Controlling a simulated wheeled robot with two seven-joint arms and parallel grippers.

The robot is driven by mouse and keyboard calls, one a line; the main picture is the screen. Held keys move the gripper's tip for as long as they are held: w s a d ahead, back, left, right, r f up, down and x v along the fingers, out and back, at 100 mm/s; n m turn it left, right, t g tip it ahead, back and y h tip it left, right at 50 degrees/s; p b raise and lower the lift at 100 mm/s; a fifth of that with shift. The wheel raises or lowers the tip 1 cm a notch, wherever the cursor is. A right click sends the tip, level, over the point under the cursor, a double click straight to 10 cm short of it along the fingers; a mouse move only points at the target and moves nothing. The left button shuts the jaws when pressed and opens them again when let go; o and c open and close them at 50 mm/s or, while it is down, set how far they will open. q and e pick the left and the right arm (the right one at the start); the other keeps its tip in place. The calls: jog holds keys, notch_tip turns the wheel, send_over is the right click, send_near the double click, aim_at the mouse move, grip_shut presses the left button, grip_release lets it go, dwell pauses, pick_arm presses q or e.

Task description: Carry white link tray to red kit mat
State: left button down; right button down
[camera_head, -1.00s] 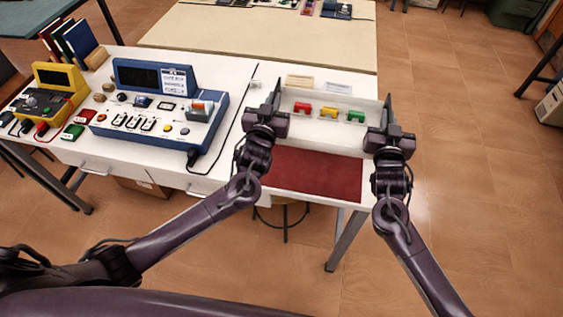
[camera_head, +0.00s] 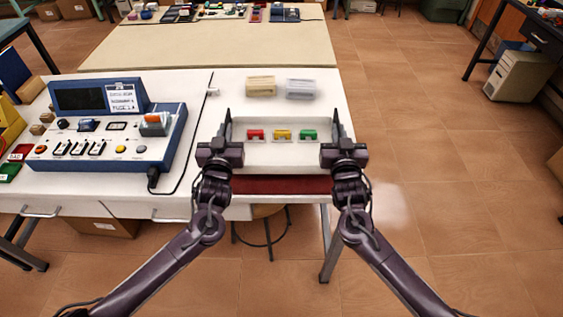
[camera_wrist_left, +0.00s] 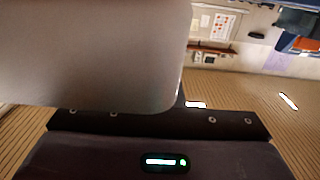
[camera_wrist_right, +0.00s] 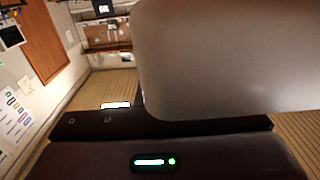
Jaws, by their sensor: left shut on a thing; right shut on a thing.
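The white link tray (camera_head: 281,158) is held level between my two grippers in the head view. Red, yellow and green links stand in it. My left gripper (camera_head: 226,138) is shut on its left end and my right gripper (camera_head: 338,138) on its right end. The tray's pale wall fills much of the left wrist view (camera_wrist_left: 90,55) and the right wrist view (camera_wrist_right: 230,60). The red kit mat (camera_head: 281,185) shows as a strip at the table's front edge, below the tray in the picture. The tray hides the rest. I cannot tell whether they touch.
A blue instrument panel (camera_head: 115,125) with a cable stands left of the tray on the white table (camera_head: 210,100). A tan label block (camera_head: 261,86) and a pale one (camera_head: 300,89) lie behind the tray. A stool (camera_head: 262,230) is under the table. Open floor lies to the right.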

dwell(0.4)
